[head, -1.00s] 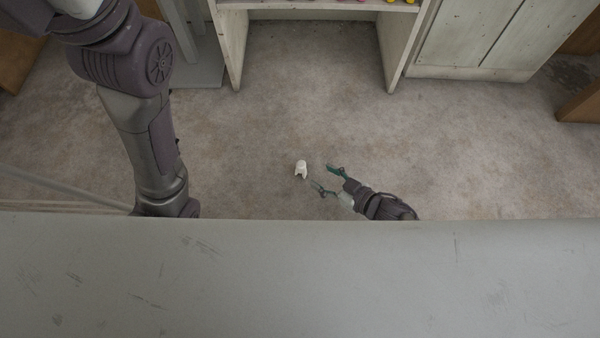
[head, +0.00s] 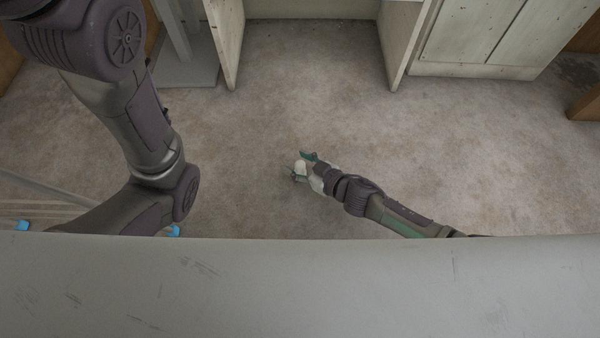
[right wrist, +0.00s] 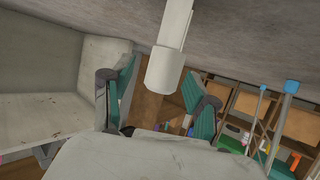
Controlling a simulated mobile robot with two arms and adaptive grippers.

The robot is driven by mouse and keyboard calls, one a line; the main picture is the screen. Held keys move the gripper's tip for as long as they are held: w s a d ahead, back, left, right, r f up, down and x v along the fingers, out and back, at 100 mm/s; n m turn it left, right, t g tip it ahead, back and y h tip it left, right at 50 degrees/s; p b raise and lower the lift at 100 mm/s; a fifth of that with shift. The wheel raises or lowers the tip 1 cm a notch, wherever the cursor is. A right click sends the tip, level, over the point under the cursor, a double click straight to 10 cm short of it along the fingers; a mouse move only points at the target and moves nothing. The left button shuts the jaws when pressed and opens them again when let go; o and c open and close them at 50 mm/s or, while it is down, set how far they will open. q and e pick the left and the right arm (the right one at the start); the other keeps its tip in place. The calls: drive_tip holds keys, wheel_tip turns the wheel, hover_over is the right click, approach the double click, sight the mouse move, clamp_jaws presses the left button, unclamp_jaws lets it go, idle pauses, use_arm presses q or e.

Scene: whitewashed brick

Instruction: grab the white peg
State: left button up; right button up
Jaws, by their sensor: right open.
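The white peg (head: 300,166) is at the floor in the middle of the head view, partly covered by my right gripper (head: 299,162). In the right wrist view the peg (right wrist: 168,50) comes down from the top edge, between the two teal fingers of my right gripper (right wrist: 161,72). The fingers are apart, with a gap visible on both sides of the peg. My left arm (head: 130,120) shows at the left of the head view, but its gripper is out of sight.
A pale shelf unit (head: 228,40) and a whitish cabinet (head: 475,40) stand at the back. A grey surface (head: 300,290) fills the front. The carpet (head: 330,90) around the peg is clear. Blue-tipped poles (right wrist: 291,87) show in the wrist view.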

clamp_jaws()
drive_tip(key=shift+r, duration=0.2)
